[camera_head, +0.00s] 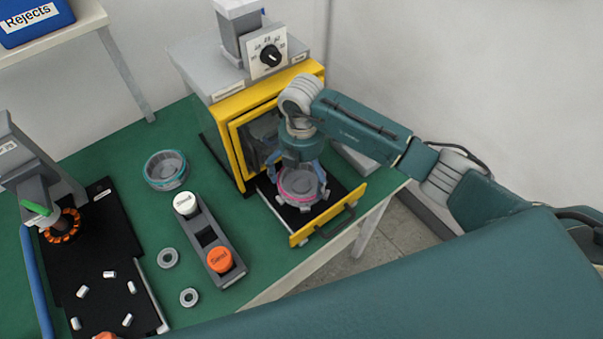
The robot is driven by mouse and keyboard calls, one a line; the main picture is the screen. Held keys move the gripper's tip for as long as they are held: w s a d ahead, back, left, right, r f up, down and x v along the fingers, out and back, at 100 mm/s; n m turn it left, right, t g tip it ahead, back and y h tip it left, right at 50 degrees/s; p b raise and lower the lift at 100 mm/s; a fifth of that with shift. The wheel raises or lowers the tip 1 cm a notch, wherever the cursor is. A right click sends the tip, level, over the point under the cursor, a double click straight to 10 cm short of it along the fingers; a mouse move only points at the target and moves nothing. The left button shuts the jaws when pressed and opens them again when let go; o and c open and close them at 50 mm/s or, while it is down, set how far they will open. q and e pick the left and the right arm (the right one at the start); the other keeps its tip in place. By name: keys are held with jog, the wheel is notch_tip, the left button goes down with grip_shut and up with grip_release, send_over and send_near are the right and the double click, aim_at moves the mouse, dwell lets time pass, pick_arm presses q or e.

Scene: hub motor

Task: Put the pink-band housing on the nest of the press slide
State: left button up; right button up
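The pink-band housing (297,187) is a grey round shell with a pink ring. It is at the press slide (337,205), a black plate with a yellow front and handle, pulled out of the yellow press (240,130). Grey nest parts show around the housing's lower edge; whether it is fully seated cannot be told. My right gripper (297,168) points down directly over the housing, with its fingers at the housing's sides. The wrist partly hides the housing, and whether the fingers touch it is unclear. My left gripper is not in view.
A teal-band housing (166,170) stands on the green table (130,215). A grey button box (212,240) with white and orange buttons and two metal rings (168,258) lie nearby. A black mat (100,240) holds several small pins. A blue Rejects bin (35,20) is at upper left.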

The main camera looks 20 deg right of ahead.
aim_at(302, 186)
jog(key=shift+r, duration=0.25)
notch_tip(302, 186, up, 12)
jog(key=b, duration=0.3)
jog(key=shift+f, duration=0.1)
dwell(0.4)
